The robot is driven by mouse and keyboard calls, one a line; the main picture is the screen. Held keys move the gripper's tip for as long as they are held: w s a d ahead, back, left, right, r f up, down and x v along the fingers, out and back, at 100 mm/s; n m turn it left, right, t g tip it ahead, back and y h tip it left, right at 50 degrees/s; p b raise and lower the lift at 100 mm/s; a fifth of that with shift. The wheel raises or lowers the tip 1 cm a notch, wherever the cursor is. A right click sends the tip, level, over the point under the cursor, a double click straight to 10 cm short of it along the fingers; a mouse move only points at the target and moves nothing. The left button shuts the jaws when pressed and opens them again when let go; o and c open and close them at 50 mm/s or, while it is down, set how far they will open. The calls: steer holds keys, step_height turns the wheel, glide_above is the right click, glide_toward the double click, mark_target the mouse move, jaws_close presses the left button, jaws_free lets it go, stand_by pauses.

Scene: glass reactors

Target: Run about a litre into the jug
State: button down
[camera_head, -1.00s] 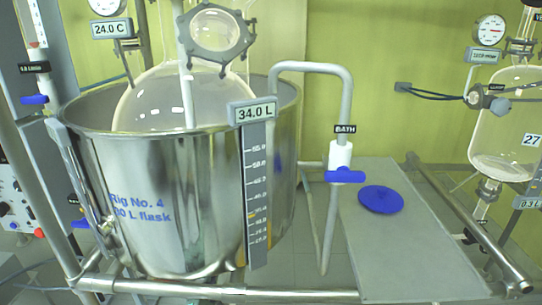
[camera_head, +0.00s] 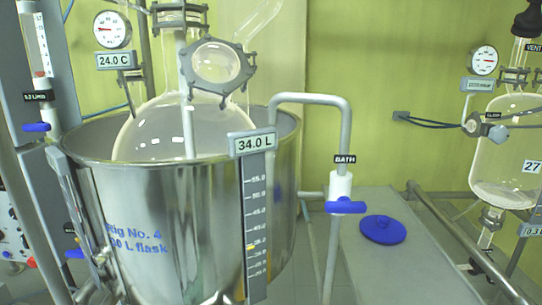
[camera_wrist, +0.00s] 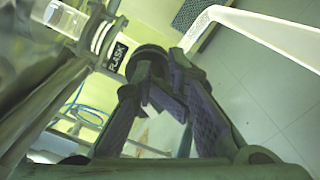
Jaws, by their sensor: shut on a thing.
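My gripper (camera_wrist: 155,82) shows in the wrist view, its two dark fingers closed around a dark round knob (camera_wrist: 149,56). The knob sits beside a black tag reading FLASK (camera_wrist: 117,56) and a clear and white fitting (camera_wrist: 98,36). The fingers hide part of the knob, so its turn cannot be told. A pale, translucent edge (camera_wrist: 262,38) slants across the upper right; I cannot tell whether it is the jug. In the head view the round glass flask (camera_head: 160,130) sits inside the steel bath (camera_head: 150,200), with a 34.0 L display (camera_head: 252,143) in front. My gripper is out of that view.
A bent pipe with a BATH tag (camera_head: 345,160) and blue handle (camera_head: 345,207) stands right of the bath. A blue lid (camera_head: 382,229) lies on the grey bench top (camera_head: 410,270). Metal rails (camera_head: 455,235) run along the right. A second glass vessel (camera_head: 508,165) hangs at far right.

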steer(key=shift+a+r, duration=0.1)
steer(key=shift+a, duration=0.5)
steer(key=shift+a+r, duration=0.1)
steer(key=shift+r, duration=0.1)
steer(key=shift+s+a+r, duration=0.1)
steer(key=shift+a+r, duration=0.1)
steer(key=shift+r, duration=0.1)
steer(key=shift+a+r+p, duration=0.15)
steer(key=shift+r+p, duration=0.15)
steer(key=shift+p, duration=0.05)
steer(key=shift+r, duration=0.1)
steer(key=s, duration=0.6)
steer(key=shift+d+r+p, duration=0.3)
steer(key=shift+d+p, duration=0.05)
stand_by(0.4)
